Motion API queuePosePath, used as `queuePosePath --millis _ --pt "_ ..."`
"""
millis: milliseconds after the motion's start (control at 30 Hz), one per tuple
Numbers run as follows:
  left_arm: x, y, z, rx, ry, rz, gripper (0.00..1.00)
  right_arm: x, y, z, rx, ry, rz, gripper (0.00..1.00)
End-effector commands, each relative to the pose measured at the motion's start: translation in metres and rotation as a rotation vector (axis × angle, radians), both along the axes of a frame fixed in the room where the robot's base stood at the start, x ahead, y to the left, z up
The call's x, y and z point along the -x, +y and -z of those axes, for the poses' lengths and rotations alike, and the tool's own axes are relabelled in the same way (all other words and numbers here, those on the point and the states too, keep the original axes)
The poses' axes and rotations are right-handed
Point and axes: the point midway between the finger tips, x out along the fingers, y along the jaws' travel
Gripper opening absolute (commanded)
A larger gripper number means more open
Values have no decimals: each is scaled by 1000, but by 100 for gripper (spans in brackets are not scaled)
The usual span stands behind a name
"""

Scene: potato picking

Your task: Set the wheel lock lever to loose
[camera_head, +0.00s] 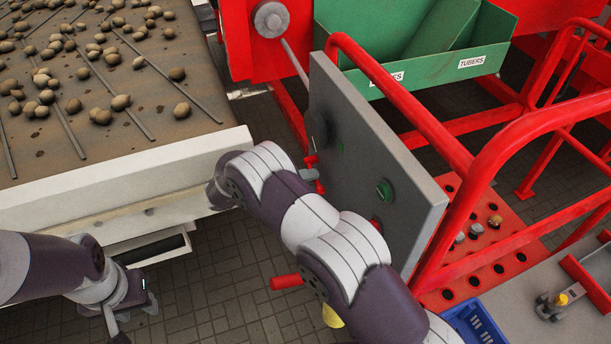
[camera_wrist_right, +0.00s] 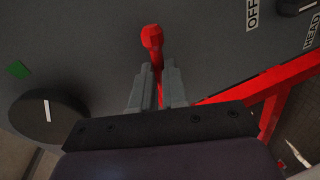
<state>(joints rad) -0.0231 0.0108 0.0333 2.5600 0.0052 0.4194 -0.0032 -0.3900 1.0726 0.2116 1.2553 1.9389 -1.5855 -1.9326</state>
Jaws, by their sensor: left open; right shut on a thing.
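A red lever (camera_wrist_right: 153,42) with a rounded knob stands out from the grey control panel (camera_wrist_right: 100,35) in the right wrist view. My right gripper (camera_wrist_right: 158,88) is shut on this lever, with its fingers on either side of the stem below the knob. No label for the lever is readable. In the head view the right gripper (camera_head: 311,174) is at the left face of the panel (camera_head: 370,145), with red parts of the lever (camera_head: 312,161) showing beside it. My left gripper (camera_head: 132,315) is open and empty at the lower left, away from the panel.
A black dial (camera_wrist_right: 48,118) with a white mark and a green patch (camera_wrist_right: 18,69) are left of the lever. A red handle (camera_head: 285,283) shows beside my right arm. Red rails (camera_head: 400,100) stand right of the panel; the potato conveyor (camera_head: 90,110) is at left.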

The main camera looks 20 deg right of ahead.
Motion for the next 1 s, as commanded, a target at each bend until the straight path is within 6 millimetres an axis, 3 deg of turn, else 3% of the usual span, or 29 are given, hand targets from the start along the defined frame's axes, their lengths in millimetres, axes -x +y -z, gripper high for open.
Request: queuePosePath --millis 300,800,833,900,1000 --pt "0 0 -5 0 0 0 43 -1 0 -6 4 98 -1 0" --pt "0 0 -6 0 0 0 43 -1 0 -6 4 114 -1 0" --pt "0 0 -6 0 0 0 43 -1 0 -6 4 114 -1 16" --pt "0 0 -6 0 0 0 43 -1 0 -6 4 114 -1 39" --pt "0 0 -6 0 0 0 43 0 0 -6 4 114 -1 39"
